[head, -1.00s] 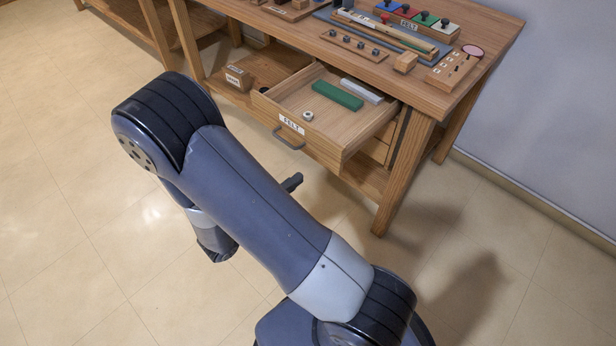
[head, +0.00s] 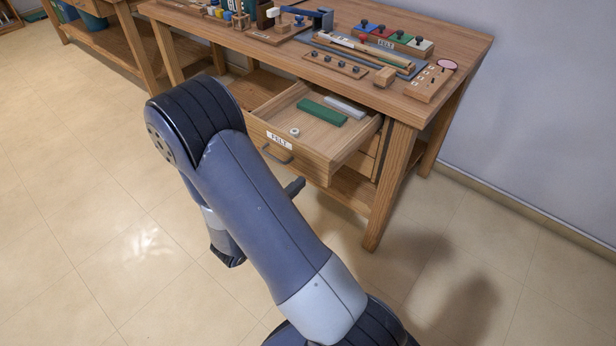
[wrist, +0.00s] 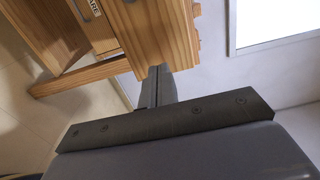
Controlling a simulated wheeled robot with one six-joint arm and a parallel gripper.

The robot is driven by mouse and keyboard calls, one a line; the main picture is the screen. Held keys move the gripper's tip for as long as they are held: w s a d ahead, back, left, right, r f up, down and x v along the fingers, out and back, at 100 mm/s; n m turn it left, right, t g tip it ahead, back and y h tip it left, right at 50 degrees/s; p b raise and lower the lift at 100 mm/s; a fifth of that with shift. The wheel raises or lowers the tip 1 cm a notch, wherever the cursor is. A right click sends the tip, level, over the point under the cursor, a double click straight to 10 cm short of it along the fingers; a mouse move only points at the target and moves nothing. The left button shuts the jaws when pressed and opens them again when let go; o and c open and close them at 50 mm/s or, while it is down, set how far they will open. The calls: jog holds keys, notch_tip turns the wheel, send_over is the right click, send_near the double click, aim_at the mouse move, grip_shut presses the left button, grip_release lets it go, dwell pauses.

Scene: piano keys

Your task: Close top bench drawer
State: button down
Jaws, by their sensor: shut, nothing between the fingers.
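The top bench drawer (head: 312,160), labelled FELT, stands pulled out of the wooden bench in the head view. Its dark bar handle (head: 277,156) is on the front face. Inside lie a green block (head: 322,112), a grey block (head: 345,107) and a small white ring (head: 294,132). My gripper (head: 297,186) shows partly past my forearm, below and in front of the drawer front, apart from it. In the wrist view my gripper (wrist: 158,78) is shut and empty, with bench wood beyond the fingertips.
The wooden bench top (head: 440,112) holds felt blocks, tools and a pegged board. A bench leg (head: 385,190) stands right of the drawer. A wall is at the right. The floor (head: 110,230) at the left is clear. The wrist view shows a label ending in ARE (wrist: 94,8).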

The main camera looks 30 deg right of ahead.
aim_at(316, 169)
jog(key=shift+b+x, duration=0.35)
jog(key=shift+x, duration=2)
